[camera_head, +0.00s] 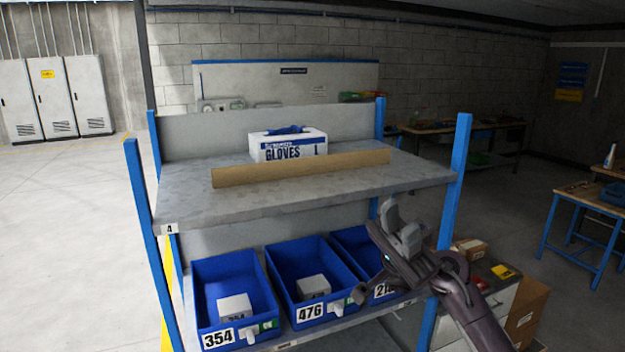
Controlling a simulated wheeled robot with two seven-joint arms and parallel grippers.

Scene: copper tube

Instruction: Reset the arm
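My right gripper (401,226) is at the right of the rack, below the front edge of the top shelf and in front of the right blue bin. It is apart from the tube. Its two grey fingers are spread with a gap between them, and nothing is seen in it. My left gripper is not in this view.
The glove box (288,145) stands behind the tube. Blue bins 354 (227,270) and 476 (309,258) and a third (358,243) fill the lower shelf. Blue rack posts (455,180) stand close to my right arm. Open floor (70,230) lies to the left.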

